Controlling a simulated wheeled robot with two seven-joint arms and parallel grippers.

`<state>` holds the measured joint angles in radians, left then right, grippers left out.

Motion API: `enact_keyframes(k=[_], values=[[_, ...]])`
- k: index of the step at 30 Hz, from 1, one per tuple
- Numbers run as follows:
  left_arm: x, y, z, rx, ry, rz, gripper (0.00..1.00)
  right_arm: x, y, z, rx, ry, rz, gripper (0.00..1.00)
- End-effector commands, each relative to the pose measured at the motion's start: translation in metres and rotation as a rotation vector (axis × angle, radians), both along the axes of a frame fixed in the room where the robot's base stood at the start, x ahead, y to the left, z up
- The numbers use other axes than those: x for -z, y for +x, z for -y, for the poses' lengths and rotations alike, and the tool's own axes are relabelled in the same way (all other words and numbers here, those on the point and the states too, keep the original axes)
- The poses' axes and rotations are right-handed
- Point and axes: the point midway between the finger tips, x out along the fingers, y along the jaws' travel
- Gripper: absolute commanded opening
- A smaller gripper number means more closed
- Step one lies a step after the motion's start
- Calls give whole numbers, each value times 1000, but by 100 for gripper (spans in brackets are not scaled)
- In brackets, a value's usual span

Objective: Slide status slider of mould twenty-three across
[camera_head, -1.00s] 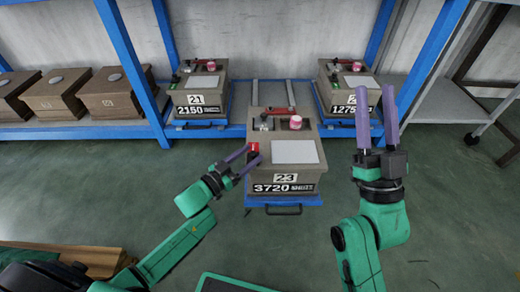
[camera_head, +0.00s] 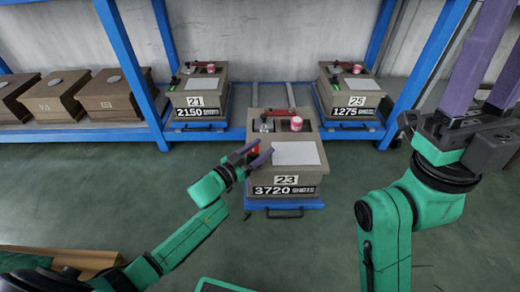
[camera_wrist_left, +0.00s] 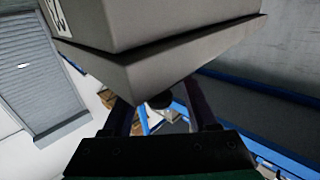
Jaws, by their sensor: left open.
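Mould 23 (camera_head: 285,178), a grey-brown box with a "23" label and a "3720 SHOTS" plate, sits at the front centre on a blue pull-out tray (camera_head: 313,203). A small red piece (camera_head: 254,147), likely its status slider, shows at its upper left edge, partly hidden by my fingers. My left gripper (camera_head: 263,151) is open at that edge; I cannot tell whether it touches. In the left wrist view a grey box corner (camera_wrist_left: 150,65) hangs over my open left fingers (camera_wrist_left: 162,112). My right gripper (camera_head: 497,65) is raised at the right, fingers apart and tips partly cut off.
Mould 21 (camera_head: 200,99) and mould 25 (camera_head: 350,97) stand on the blue rack behind. Brown boxes (camera_head: 112,97) line the left shelf. A red handle (camera_head: 277,112) and a pink-and-white cup (camera_head: 296,124) are on top of mould 23.

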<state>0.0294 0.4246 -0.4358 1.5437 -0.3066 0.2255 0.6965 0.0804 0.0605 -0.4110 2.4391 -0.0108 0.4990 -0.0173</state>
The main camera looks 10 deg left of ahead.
Motion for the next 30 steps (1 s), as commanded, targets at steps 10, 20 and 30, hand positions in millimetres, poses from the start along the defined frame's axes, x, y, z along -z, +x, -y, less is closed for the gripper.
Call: enact_keyframes(k=[10, 20, 30], values=[[0, 0, 0, 0, 0, 0, 0, 0, 0, 0, 0, -1, -2, 50], [0, 0, 0, 0, 0, 0, 0, 0, 0, 0, 0, -1, -2, 50], [0, 0, 0, 0, 0, 0, 0, 0, 1, 0, 0, -1, -3, 50]])
